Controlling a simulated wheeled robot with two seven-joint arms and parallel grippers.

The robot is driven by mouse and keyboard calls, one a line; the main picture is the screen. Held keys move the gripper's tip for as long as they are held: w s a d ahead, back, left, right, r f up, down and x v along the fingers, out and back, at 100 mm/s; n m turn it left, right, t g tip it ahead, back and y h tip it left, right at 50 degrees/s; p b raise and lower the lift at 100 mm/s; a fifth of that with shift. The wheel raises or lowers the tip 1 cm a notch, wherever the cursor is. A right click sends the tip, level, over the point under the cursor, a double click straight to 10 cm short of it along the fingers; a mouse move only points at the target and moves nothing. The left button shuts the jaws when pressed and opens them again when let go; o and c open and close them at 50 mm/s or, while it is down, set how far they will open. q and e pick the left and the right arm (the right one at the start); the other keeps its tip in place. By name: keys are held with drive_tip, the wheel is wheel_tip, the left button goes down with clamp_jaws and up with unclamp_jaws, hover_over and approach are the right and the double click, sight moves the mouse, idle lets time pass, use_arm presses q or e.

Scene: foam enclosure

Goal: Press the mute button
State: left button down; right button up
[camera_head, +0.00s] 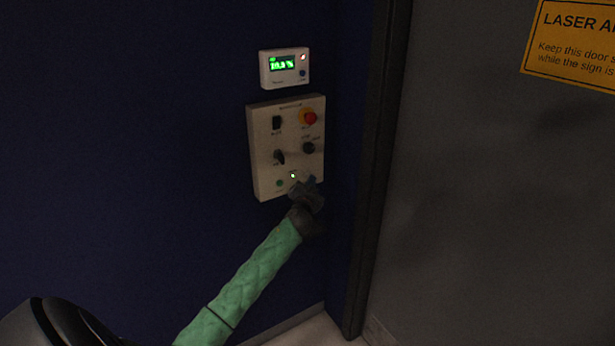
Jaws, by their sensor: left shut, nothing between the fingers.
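A small white display unit (284,67) with a green lit readout hangs on the dark blue wall. The small labels are too blurred to tell which one reads mute. My left gripper (304,184) is shut and empty at the panel's lower right corner, below the display unit. It hides that corner. I cannot tell whether it touches the panel. My right gripper is not in view.
A dark door frame (375,150) and a grey door (490,200) stand to the right.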

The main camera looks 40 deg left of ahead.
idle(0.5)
use_arm(q)
drive_tip(key=shift+w+a, duration=0.15)
drive_tip(key=shift+a, duration=0.2)
idle(0.4)
drive_tip(key=shift+w+a+b, duration=0.1)
drive_tip(key=shift+a+b, duration=0.2)
drive_tip(key=shift+a, duration=0.1)
idle(0.6)
drive_tip(key=shift+d, duration=0.1)
drive_tip(key=shift+s+d, duration=0.3)
drive_tip(key=shift+d, duration=0.35)
